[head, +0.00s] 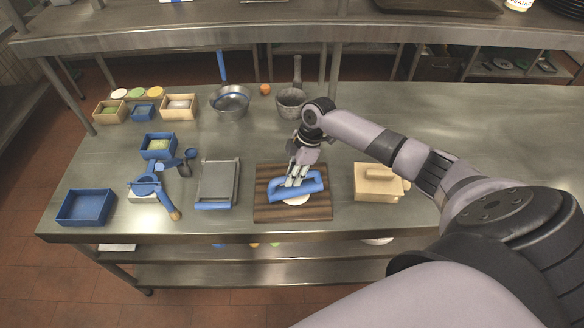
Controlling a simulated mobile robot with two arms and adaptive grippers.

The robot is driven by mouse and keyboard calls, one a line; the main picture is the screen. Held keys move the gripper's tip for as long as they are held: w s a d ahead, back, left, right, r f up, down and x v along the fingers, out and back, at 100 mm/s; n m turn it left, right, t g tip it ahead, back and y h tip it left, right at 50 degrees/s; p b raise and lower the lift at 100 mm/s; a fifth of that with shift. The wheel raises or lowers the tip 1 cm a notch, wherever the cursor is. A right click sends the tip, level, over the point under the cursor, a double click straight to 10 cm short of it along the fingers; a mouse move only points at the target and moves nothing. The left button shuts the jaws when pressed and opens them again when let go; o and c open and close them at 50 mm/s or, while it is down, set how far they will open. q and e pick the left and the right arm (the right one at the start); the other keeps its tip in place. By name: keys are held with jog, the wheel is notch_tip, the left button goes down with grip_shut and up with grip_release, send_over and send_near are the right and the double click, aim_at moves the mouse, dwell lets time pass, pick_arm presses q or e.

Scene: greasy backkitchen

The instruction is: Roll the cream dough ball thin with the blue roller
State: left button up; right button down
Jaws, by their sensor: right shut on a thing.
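The blue roller (312,186) lies across the dark wooden board (293,213) near the front edge of the steel table. The cream dough (296,201) shows as a pale, flat-looking patch under and in front of the roller; most of it is hidden. My right gripper (293,181) is shut on the blue roller from above, over the middle of the board. My left gripper is not in view.
Right of the board is a light wooden box with a handle (375,184). Left are a grey press (218,182), a blue-handled tool (147,187) and a blue tray (86,207). The table's right side is clear.

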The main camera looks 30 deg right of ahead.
jog(key=shift+s+a+p, duration=0.15)
jog(key=shift+s+p, duration=0.1)
jog(key=shift+s, duration=0.3)
jog(key=shift+s+a+p, duration=0.15)
jog(key=shift+s+p, duration=0.05)
jog(key=shift+s, duration=0.3)
jog(key=shift+w+d+b, duration=0.2)
jog(key=shift+w+b, duration=0.15)
jog(key=shift+w, duration=0.2)
jog(key=shift+w+d+b, duration=0.15)
jog(key=shift+w+b, duration=0.15)
jog(key=shift+w, duration=0.25)
jog(key=shift+w+d+b, duration=0.15)
jog(key=shift+w+b, duration=0.45)
jog(key=shift+b, duration=0.1)
jog(key=shift+s+p, duration=0.35)
jog(key=shift+p, duration=0.45)
jog(key=shift+s+a+f, duration=0.2)
jog(key=shift+s+a, duration=0.05)
jog(key=shift+s, duration=0.35)
